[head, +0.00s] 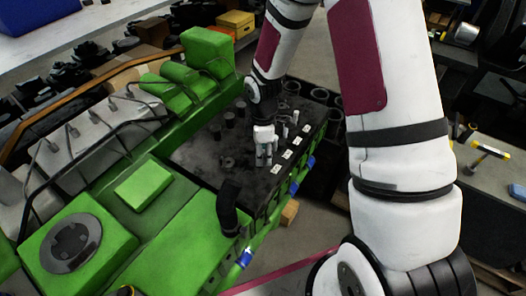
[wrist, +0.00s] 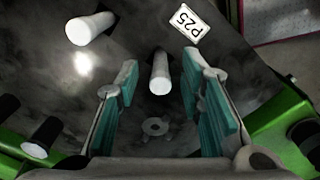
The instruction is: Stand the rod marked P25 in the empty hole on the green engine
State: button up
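A pale rod (wrist: 160,73) stands close to the white tag marked P25 (wrist: 187,24) in the wrist view. My gripper (head: 264,160) is over the dark deck of the green engine (head: 195,225). In the wrist view its two teal-padded fingers (wrist: 162,88) are apart, with the rod between them and no visible contact. How far down the rod the fingertips reach cannot be told. A dark ring-shaped feature (wrist: 155,126) lies on the deck below the rod in the wrist view; it also shows left of my gripper in the head view (head: 227,162). Whether it is the empty hole is unclear.
Another pale rod (wrist: 90,28) stands at the upper left of the wrist view. More white tags (head: 288,155) line the deck's right edge. A black elbow pipe (head: 228,208) rises at the deck's front. A workbench (head: 490,180) stands at the right.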

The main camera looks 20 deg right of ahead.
notch_tip(320, 180, up, 12)
dwell(0.5)
jog(key=shift+r, duration=0.1)
jog(key=s+r+m+t+p, duration=0.2)
jog(key=s+r+m+t, duration=0.2)
jog(key=s+r+m, duration=1)
jog(key=s+r, duration=0.8)
jog(key=s, duration=0.3)
jog(key=shift+d+m, duration=0.2)
jog(key=shift+m, duration=0.1)
jog(key=shift+s+d, duration=0.1)
